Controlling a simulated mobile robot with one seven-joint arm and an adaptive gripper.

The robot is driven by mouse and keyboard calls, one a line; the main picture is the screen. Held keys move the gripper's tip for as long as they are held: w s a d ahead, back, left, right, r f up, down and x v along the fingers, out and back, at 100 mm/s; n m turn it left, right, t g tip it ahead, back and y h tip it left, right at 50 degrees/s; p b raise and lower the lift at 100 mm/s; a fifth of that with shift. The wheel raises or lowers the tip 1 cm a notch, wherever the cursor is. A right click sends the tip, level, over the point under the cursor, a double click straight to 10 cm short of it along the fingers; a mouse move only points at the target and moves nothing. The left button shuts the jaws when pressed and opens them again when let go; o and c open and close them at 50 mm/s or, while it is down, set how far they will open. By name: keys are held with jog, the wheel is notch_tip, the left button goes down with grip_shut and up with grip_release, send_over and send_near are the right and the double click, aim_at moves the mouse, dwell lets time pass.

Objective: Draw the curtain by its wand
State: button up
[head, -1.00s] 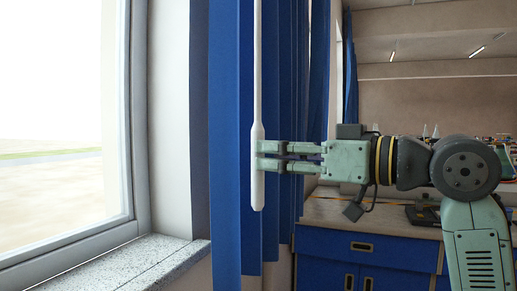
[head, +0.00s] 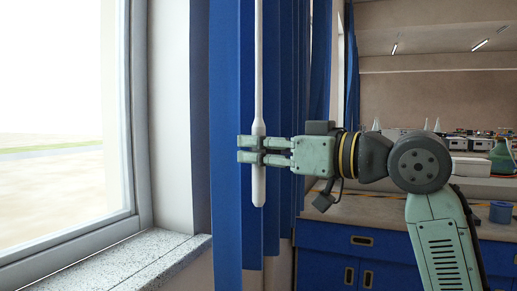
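The wand (head: 259,60) is a thin white rod hanging upright in front of the blue curtain (head: 228,200), with a thicker handle (head: 259,188) at its lower end. My gripper (head: 250,150) reaches in from the right, its two pale green fingers one above the other. They cross the upper part of the handle, and their tips extend a little past its left side.
A bright window (head: 60,110) with a grey frame and a speckled sill (head: 120,262) is at the left. Behind my arm at the right is a counter with blue cabinets (head: 345,262). Another blue curtain (head: 351,80) hangs further back.

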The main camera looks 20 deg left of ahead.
grip_shut()
jog(key=shift+s, duration=0.15)
dwell(0.4)
